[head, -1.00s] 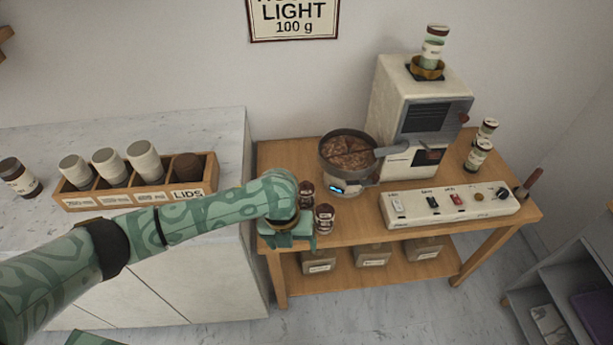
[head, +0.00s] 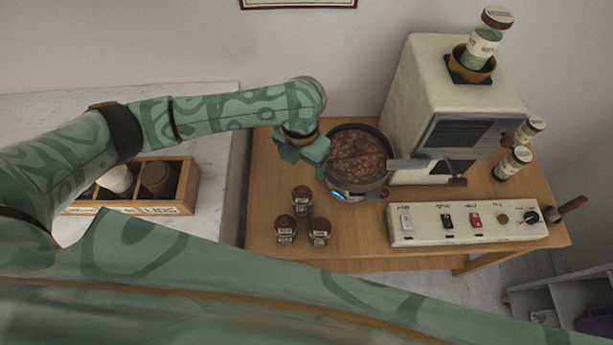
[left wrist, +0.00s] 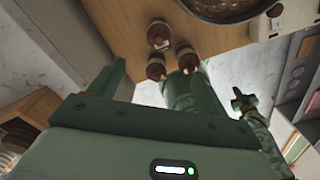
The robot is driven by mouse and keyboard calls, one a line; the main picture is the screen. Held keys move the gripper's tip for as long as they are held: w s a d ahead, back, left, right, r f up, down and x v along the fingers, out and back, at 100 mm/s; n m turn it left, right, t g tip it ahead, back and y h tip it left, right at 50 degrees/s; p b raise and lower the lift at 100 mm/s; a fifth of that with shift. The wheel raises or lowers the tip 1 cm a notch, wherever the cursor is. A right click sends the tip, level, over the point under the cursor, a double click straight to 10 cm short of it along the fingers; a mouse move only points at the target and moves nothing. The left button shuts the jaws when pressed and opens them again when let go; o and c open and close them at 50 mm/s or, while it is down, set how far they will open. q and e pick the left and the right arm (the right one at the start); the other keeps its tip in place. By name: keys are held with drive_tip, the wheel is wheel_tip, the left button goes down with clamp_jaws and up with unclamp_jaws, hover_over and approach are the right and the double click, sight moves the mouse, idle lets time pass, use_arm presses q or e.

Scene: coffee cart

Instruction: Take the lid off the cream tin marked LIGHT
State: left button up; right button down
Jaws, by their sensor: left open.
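Three small dark tins with brown tops stand on the wooden cart: one behind (head: 301,200), one front left (head: 285,229) and one front right (head: 319,231). Their pale labels are too small to read, so I cannot tell whether one says LIGHT. My left gripper (head: 302,152) is open and empty above the cart's back left, beside the pan and behind the tins. The left wrist view shows the open jaws (left wrist: 157,76) with the tins (left wrist: 160,36) beyond them. A green forked shape (left wrist: 243,103) there may be my right gripper; its jaws are unclear.
A pan of brown beans (head: 357,160) sits right of the gripper, its handle pointing right. A cream machine (head: 440,100) and a switch panel (head: 470,222) fill the right side. A wooden crate (head: 187,190) on the left counter holds cylinders.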

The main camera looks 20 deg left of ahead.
use_arm(q)
drive_tip(key=b, duration=0.2)
hover_over(302, 190)
drive_tip(key=f, duration=0.6)
drive_tip(key=shift+s+f, duration=0.2)
drive_tip(key=shift+s, duration=0.15)
drive_tip(key=f, duration=0.2)
drive_tip(key=f+b, duration=0.1)
drive_tip(key=f, duration=0.1)
drive_tip(key=shift+w, duration=0.2)
drive_tip(key=shift+f, duration=0.15)
wheel_tip(302, 190, down, 5)
drive_tip(key=shift+w+f+b, duration=0.1)
drive_tip(key=shift+w+b, duration=0.05)
drive_tip(key=shift+b, duration=1.05)
use_arm(e)
wheel_tip(302, 190, down, 6)
drive_tip(key=s, duration=0.2)
drive_tip(key=shift+s+d+r, duration=0.15)
drive_tip(key=shift+s, duration=0.05)
use_arm(q)
drive_tip(key=c, duration=1.1)
use_arm(e)
drive_tip(key=shift+s, duration=0.1)
